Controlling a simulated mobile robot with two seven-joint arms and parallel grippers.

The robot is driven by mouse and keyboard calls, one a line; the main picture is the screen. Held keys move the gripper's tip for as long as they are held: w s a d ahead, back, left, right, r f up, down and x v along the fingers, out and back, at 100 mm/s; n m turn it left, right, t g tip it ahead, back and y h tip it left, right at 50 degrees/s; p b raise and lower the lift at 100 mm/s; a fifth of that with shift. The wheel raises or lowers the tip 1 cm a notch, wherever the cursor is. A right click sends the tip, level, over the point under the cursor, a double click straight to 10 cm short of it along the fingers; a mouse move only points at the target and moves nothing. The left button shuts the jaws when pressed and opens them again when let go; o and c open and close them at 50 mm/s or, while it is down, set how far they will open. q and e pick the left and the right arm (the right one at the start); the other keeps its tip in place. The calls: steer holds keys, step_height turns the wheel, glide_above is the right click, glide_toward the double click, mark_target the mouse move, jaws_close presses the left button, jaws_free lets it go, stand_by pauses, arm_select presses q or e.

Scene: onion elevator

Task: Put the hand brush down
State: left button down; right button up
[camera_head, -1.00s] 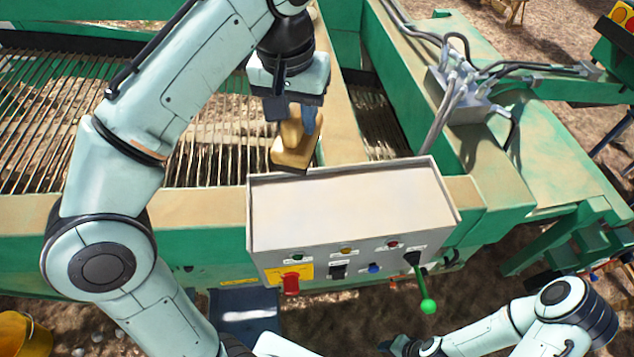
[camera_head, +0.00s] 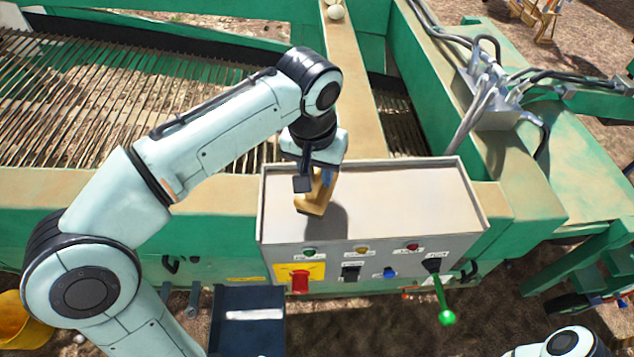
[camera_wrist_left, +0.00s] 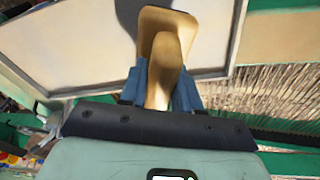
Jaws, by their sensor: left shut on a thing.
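The hand brush (camera_head: 314,201) has a tan wooden body and handle. My left gripper (camera_head: 317,181) is shut on its handle and holds it over the left part of the control box's pale, rimmed top (camera_head: 400,195). A shadow lies on the top beside the brush; I cannot tell whether the brush touches the surface. In the left wrist view the brush (camera_wrist_left: 166,50) stands between the two blue fingertips (camera_wrist_left: 160,88), with the tray-like top (camera_wrist_left: 90,45) behind it. The brush's bristles are hidden. My right gripper is out of view.
The box front carries a red switch (camera_head: 300,282), small buttons and a green-knobbed lever (camera_head: 446,316). Slatted conveyor bars (camera_head: 60,90) lie behind at left. Cables (camera_head: 480,90) run at the upper right. A round pale object (camera_head: 335,12) lies on the far beam. The box top's right side is clear.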

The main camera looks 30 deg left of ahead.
arm_select(q)
steer(key=shift+f, duration=1.5)
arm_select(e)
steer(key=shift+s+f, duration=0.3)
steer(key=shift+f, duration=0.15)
arm_select(q)
steer(key=shift+f+b, duration=0.15)
steer(key=shift+b, duration=0.2)
steer(key=c, duration=0.8)
jaws_free()
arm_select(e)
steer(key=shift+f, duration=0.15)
